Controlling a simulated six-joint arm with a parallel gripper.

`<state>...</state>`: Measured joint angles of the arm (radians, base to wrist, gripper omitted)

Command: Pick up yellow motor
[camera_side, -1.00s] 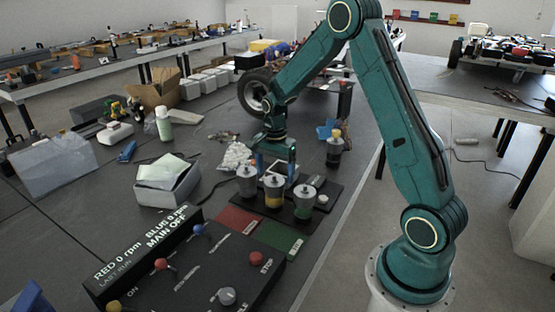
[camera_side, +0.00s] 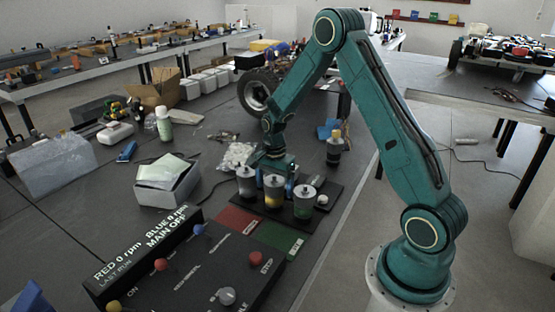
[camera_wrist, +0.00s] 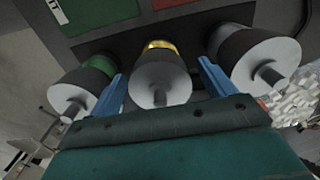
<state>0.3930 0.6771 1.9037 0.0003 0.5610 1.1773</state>
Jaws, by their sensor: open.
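The yellow motor, a grey cylinder with a yellow band, stands upright in the middle of a row of three on a black board (camera_side: 331,193). It shows in the side view (camera_side: 273,191) and in the wrist view (camera_wrist: 159,76). In the wrist view my gripper (camera_wrist: 161,80) is open, with one blue finger on each side of the yellow motor and gaps between.
A green-banded motor (camera_side: 305,202) and another grey motor (camera_side: 246,181) stand close on either side. Red (camera_side: 238,219) and green (camera_side: 278,237) pads lie in front. A control box (camera_side: 190,262) and a white box (camera_side: 168,190) stand nearby.

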